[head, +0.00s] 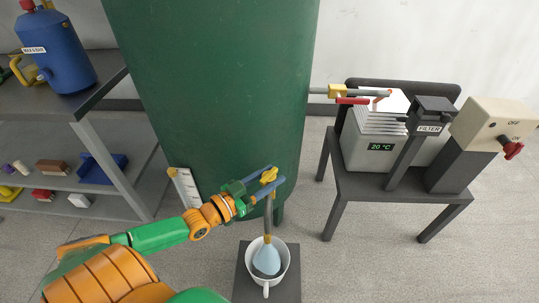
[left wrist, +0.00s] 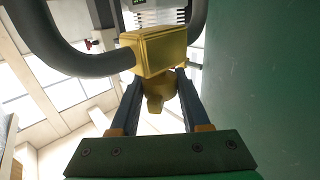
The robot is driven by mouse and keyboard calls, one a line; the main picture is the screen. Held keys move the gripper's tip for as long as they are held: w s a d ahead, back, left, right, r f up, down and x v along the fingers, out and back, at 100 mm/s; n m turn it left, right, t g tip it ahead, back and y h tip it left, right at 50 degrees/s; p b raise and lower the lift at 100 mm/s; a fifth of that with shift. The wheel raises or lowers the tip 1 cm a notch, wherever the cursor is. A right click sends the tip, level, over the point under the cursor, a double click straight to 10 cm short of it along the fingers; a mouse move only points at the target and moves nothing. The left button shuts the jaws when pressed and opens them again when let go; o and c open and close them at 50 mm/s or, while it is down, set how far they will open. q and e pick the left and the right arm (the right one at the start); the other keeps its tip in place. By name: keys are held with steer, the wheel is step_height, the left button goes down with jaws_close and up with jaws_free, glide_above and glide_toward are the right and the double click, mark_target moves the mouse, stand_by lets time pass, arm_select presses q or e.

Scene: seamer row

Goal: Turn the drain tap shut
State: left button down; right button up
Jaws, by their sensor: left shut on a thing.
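The drain tap (head: 268,175) is a yellow fitting low on the front of the big green tank (head: 210,70). In the left wrist view its yellow body (left wrist: 155,50) sits on a dark curved pipe, with a yellow handle (left wrist: 157,88) below it. My left gripper (head: 272,185) is shut on the handle, its blue fingers on both sides; it also shows in the left wrist view (left wrist: 158,82). My right gripper is out of view.
A grey shelf (head: 110,90) at left holds a blue canister (head: 55,55) and small items. At right, a dark table (head: 400,195) carries a bath reading 20 °C, a FILTER unit and a switch box (head: 495,120). A red-handled valve (head: 350,100) juts from the tank.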

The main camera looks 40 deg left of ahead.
mark_target(267, 183)
arm_select(q)
steer(key=n+y+p, duration=0.1)
steer(key=y, duration=0.1)
steer(key=n+y+p, duration=0.1)
steer(key=p, duration=0.1)
steer(key=n+y+p, duration=0.1)
steer(key=y, duration=0.1)
steer(key=shift+r+n+t+y+p, duration=0.3)
steer(key=shift+p, duration=0.1)
steer(key=shift+f+n+g+y+p, duration=0.2)
steer(key=shift+n+y+p, duration=0.3)
steer(key=shift+n+y, duration=0.55)
steer(key=shift+f+n+g+y+p, duration=0.15)
steer(key=shift+n+y+p, duration=0.4)
steer(key=shift+y, duration=0.9)
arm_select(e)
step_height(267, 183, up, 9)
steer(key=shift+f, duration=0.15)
arm_select(q)
steer(key=shift+y, duration=0.3)
steer(key=shift+c, duration=1.9)
jaws_free()
steer(key=shift+r, duration=0.1)
steer(key=v, duration=0.7)
steer(key=shift+s+r, duration=0.1)
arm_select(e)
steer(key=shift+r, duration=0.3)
